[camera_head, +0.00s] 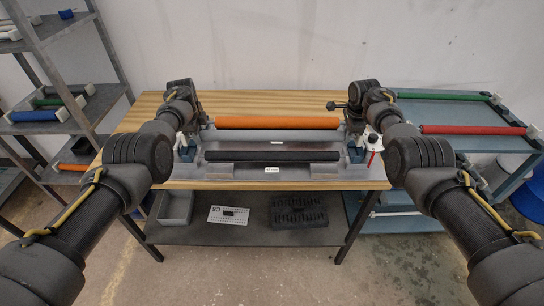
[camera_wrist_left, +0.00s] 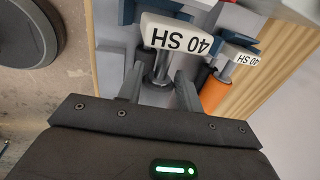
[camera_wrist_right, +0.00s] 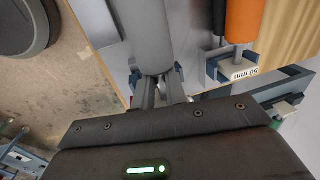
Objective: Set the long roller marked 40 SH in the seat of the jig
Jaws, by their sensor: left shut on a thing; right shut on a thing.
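A long dark roller (camera_head: 272,155) spans the front of the grey jig (camera_head: 272,178), between its blue end blocks (camera_head: 355,155). I cannot tell whether the dark roller touches the seat.
A blue cart (camera_head: 455,142) at the right holds green (camera_head: 440,96) and red (camera_head: 470,130) rollers. A shelf rack (camera_head: 50,40) stands at the left. Bins are on the lower shelf (camera_head: 240,236).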

